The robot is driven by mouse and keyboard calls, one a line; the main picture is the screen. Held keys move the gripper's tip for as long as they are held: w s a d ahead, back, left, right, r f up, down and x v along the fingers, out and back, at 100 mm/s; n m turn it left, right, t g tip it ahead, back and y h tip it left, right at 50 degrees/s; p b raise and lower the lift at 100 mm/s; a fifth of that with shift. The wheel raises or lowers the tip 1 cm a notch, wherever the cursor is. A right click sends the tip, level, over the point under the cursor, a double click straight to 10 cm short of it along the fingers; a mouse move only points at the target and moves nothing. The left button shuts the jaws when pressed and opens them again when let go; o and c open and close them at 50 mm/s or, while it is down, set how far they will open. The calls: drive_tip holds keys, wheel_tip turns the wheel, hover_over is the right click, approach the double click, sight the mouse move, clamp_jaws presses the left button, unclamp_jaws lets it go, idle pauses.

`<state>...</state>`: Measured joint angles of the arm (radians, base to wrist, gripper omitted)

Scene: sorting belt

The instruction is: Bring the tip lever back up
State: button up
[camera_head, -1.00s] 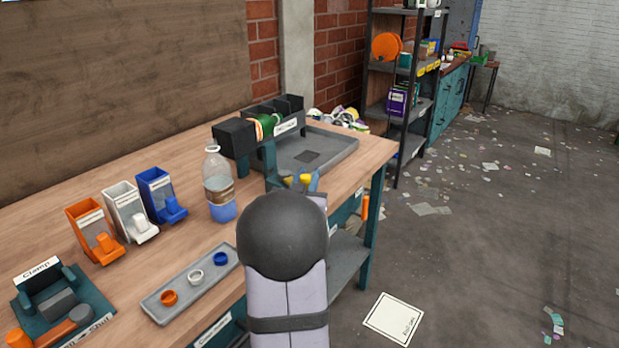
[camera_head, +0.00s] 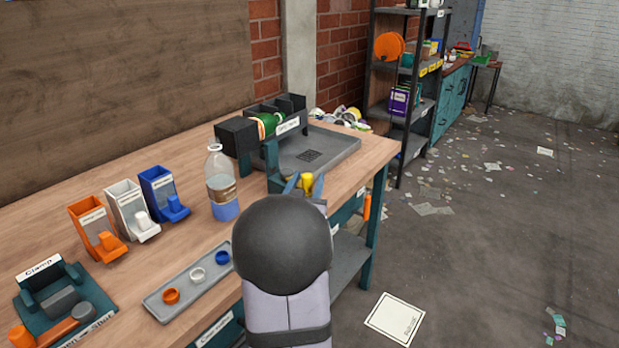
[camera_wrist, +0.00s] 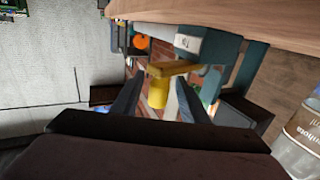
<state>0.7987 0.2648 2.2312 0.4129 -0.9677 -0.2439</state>
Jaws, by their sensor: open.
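The tip lever is a yellow bar with a round yellow grip (camera_wrist: 158,92); its yellow end also shows in the head view (camera_head: 306,181), at the front of the dark tipping stand (camera_head: 272,160). My gripper (camera_wrist: 156,105) is open, with one finger on each side of the yellow grip in the wrist view. I cannot tell whether either finger touches it. In the head view my gripper (camera_head: 305,186) is largely hidden behind my own arm. A green bottle (camera_head: 270,124) lies on its side in the stand's black holder, above a grey tray (camera_head: 345,150) with a drain.
A clear bottle with blue liquid (camera_head: 222,185) stands on the bench left of the stand. Orange, white and blue dispensers (camera_head: 160,195) stand farther left. A small tray of caps (camera_head: 160,312) and a clamp fixture (camera_head: 75,310) are near the front edge.

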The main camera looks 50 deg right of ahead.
sight(306, 185)
drive_tip(key=shift+v, duration=2.2)
drive_tip(key=shift+d+r, duration=0.1)
drive_tip(key=shift+r, duration=0.1)
drive_tip(key=c, duration=0.8)
drive_tip(key=shift+t, duration=0.7)
drive_tip(key=r+p, duration=0.1)
drive_tip(key=r, duration=0.1)
drive_tip(key=d+r, duration=0.1)
drive_tip(key=shift+s+d+r+p, duration=0.15)
drive_tip(key=shift+d+r+p, duration=0.05)
drive_tip(key=shift+r+p, duration=0.2)
clamp_jaws()
drive_tip(key=s+d+r+m+t+y+p, duration=0.1)
drive_tip(key=s+d+m+t+p, duration=0.2)
drive_tip(key=d, duration=0.1)
drive_tip(key=s+a+f+m+t+y+p, duration=0.2)
drive_tip(key=s+f+m+t+y+p, duration=0.1)
drive_tip(key=s+m+y, duration=0.3)
drive_tip(key=shift+s+f+m+t+p, duration=0.3)
drive_tip(key=shift+s+f+m+p, duration=0.3)
drive_tip(key=shift+s+f+m, duration=0.35)
